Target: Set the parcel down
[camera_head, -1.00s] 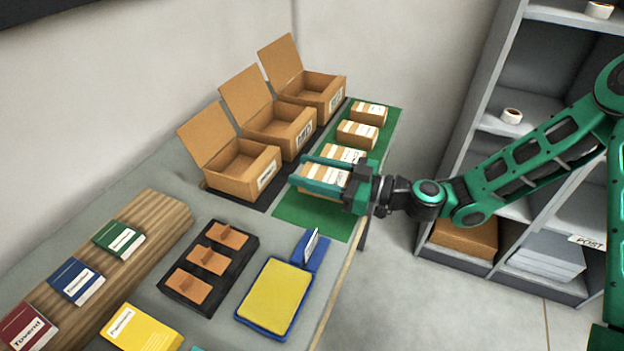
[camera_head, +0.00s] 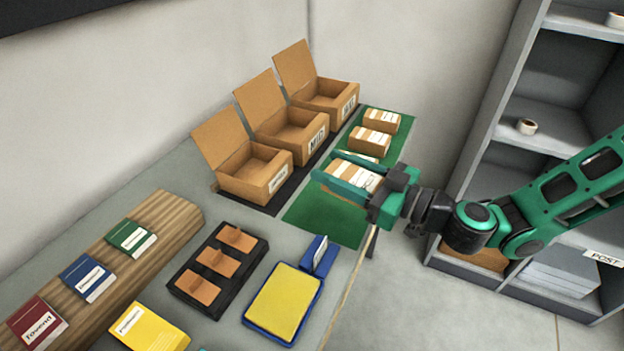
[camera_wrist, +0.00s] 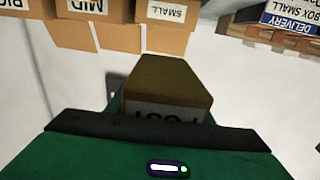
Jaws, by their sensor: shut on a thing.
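My gripper (camera_head: 350,178) is shut on a brown parcel (camera_head: 356,183) with white label strips, over the green mat (camera_head: 326,220) on the table. In the wrist view the parcel (camera_wrist: 165,82) sits between my fingers, with a white label reading "POST" partly hidden by the gripper body. I cannot tell how high it is above the mat. Two more parcels stand farther back on the mat, one nearer (camera_head: 370,141) and one at the far end (camera_head: 381,121).
Three open cartons stand left of the mat: near (camera_head: 262,184), middle (camera_head: 298,139) and far (camera_head: 335,97). A black tray (camera_head: 218,268), yellow pad (camera_head: 283,303) and booklets on a ribbed wooden board (camera_head: 165,215) occupy the near table. The mat's near end is bare. Grey shelves (camera_head: 500,150) stand right.

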